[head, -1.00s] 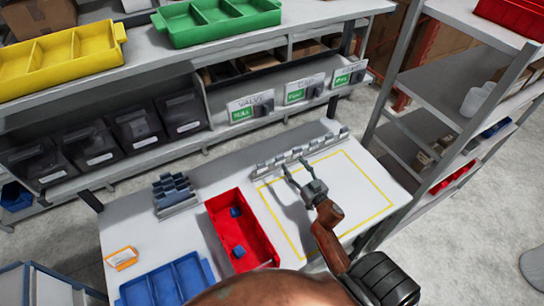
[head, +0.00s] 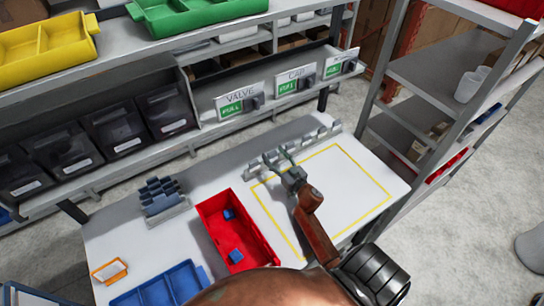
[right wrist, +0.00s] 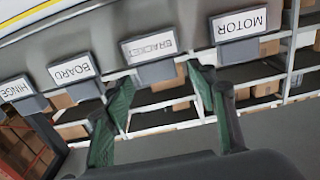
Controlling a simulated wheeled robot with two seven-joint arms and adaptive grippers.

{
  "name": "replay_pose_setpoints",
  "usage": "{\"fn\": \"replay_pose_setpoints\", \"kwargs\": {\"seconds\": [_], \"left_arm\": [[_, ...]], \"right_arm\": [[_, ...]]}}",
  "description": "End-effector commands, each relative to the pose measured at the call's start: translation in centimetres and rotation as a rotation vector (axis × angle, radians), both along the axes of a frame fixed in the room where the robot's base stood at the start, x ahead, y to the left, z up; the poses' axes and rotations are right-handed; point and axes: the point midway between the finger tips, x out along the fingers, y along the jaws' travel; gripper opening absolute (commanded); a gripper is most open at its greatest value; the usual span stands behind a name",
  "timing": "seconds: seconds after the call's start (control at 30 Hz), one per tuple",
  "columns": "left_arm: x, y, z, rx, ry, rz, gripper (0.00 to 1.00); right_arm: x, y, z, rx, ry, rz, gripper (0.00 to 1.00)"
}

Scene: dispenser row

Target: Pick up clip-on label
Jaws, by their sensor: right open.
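Several clip-on labels with white cards and grey clips stand in a row at the back of the table; in the head view they are small grey shapes (head: 321,134). The right wrist view shows them upside down: a MOTOR label (right wrist: 240,24), a BRACKET label (right wrist: 150,45), a BOARD label (right wrist: 72,70) and a HINGE label (right wrist: 17,90). My right gripper (head: 280,157) is at the row. In the right wrist view its green fingers (right wrist: 160,84) are apart and empty, with the BRACKET label roughly between them in the picture. Contact cannot be told. My left gripper is out of view.
A red bin (head: 236,238) with blue pieces, a blue tray (head: 165,287), a grey rack (head: 162,202) and an orange-edged card (head: 110,271) are on the table. The yellow-outlined area (head: 345,200) is clear except for my arm. Shelves (head: 215,130) stand behind.

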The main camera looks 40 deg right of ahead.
Motion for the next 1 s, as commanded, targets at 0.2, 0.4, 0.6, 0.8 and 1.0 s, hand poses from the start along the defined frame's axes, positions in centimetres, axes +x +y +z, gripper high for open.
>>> {"fn": "replay_pose_setpoints", "kwargs": {"seconds": [0.2, 0.4, 0.6, 0.8, 1.0], "left_arm": [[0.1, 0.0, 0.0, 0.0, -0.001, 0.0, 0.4], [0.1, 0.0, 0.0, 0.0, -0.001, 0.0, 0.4], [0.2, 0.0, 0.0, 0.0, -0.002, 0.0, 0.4], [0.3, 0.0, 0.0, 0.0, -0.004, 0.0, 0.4], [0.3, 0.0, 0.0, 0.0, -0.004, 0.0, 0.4]], "right_arm": [[1.8, -0.2, 0.0, 0.0, 0.001, 0.0, 0.52], [1.8, -0.2, -0.1, 0.0, 0.001, -0.001, 0.52], [1.8, -0.2, -0.1, 0.0, 0.001, -0.001, 0.38], [1.8, -0.2, -0.1, 0.0, 0.001, -0.001, 0.25], [1.8, -0.2, -0.1, 0.0, 0.001, -0.001, 0.16]]}}
